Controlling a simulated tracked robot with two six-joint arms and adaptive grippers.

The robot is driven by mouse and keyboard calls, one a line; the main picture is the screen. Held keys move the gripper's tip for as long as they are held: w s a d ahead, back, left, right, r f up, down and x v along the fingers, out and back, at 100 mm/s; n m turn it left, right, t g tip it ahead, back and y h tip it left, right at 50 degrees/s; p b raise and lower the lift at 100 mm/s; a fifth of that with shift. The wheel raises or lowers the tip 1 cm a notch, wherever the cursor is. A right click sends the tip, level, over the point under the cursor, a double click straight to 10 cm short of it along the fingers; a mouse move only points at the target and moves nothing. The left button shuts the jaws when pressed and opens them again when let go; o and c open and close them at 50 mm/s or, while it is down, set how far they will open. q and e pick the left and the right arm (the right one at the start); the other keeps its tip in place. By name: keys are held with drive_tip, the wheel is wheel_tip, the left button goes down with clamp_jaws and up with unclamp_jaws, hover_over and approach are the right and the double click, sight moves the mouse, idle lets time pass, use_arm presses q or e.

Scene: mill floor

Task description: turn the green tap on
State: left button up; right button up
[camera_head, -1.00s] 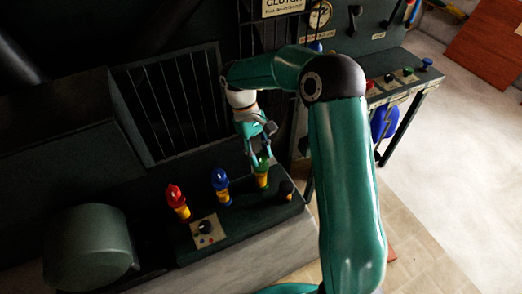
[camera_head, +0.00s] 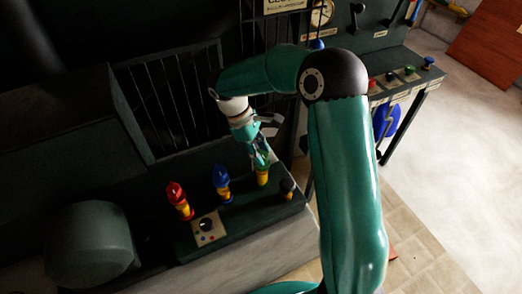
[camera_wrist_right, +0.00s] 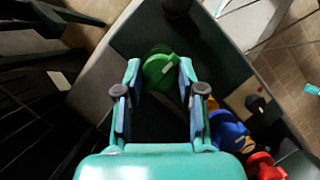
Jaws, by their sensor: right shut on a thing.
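The green tap (camera_head: 263,177) is the rightmost of three coloured taps on the dark bench top, with a yellow lower part. In the right wrist view its green head (camera_wrist_right: 158,70) sits between the fingertips. My right gripper (camera_head: 260,159) reaches down onto the tap from above. It also shows in the wrist view (camera_wrist_right: 160,78), its two fingers on either side of the green head and shut on it. The gripper partly hides the tap's top in the head view. My left gripper is not in view.
The blue tap (camera_head: 221,184) and red tap (camera_head: 178,199) stand to the left. A pale panel with a black knob (camera_head: 207,227) lies in front, and a dark knob (camera_head: 287,189) is close on the right. A barred guard (camera_head: 175,100) rises behind.

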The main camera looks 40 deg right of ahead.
drive_tip(key=shift+s+f, duration=0.15)
drive_tip(key=o, duration=1.1)
drive_tip(key=shift+w+r, duration=0.3)
drive_tip(key=shift+r, duration=0.25)
drive_tip(key=v, duration=1.1)
drive_tip(key=shift+f, duration=0.1)
